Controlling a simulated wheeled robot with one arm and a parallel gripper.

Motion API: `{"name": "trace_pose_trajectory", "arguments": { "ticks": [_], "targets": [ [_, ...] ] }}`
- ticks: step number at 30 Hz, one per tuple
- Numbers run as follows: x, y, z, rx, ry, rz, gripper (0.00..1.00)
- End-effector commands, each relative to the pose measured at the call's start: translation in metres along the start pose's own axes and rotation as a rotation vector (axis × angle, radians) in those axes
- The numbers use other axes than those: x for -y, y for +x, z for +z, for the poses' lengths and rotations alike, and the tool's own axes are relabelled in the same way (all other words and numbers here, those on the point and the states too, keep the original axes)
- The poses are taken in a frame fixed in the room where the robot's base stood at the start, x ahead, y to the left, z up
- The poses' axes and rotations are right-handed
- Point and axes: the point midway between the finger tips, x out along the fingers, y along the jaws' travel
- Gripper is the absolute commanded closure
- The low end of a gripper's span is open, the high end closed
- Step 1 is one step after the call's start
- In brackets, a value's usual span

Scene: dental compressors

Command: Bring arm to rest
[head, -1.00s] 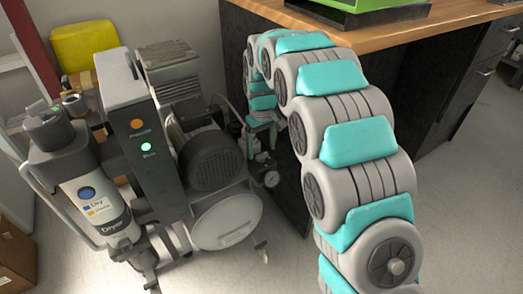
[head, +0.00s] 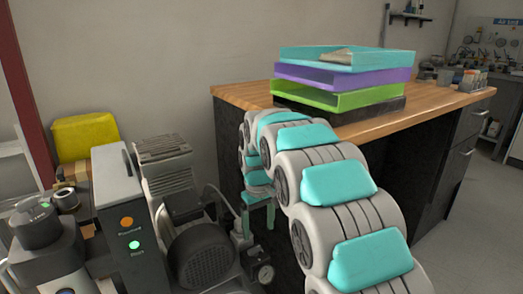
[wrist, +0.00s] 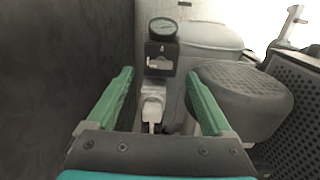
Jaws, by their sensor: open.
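My arm, grey with teal pads, reaches out from the lower right in the head view and bends down in front of the desk's dark side. My gripper (head: 257,217) hangs at its end, between the compressor (head: 205,250) and the desk. In the wrist view my gripper (wrist: 160,110) has its two green fingers apart and nothing held between them. A pressure gauge (wrist: 163,28) and a white fitting (wrist: 153,103) show ahead of and between the fingers. The gauge also shows below the gripper in the head view (head: 265,274). I cannot tell whether the fingers touch anything.
The wooden desk (head: 440,104) carries stacked trays (head: 345,75) in blue, purple and green. The desk's dark side panel (wrist: 60,70) is close on the left in the wrist view. The control box (head: 120,220) with lit lamps and a yellow container (head: 85,137) stand left.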

Motion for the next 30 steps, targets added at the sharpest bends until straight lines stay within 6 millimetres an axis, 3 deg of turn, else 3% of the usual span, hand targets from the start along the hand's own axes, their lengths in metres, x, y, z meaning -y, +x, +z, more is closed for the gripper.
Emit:
{"name": "trace_pose_trajectory", "arguments": {
  "ticks": [6,15,21,30],
  "targets": [
    [-0.008,-0.029,0.074,0.022,0.108,-0.003,0.15],
    [0.000,-0.050,0.186,0.060,0.261,-0.015,0.15],
    [0.016,-0.053,0.261,0.084,0.357,-0.025,0.15],
    [0.052,-0.041,0.365,0.120,0.493,-0.039,0.15]
  ]
}}
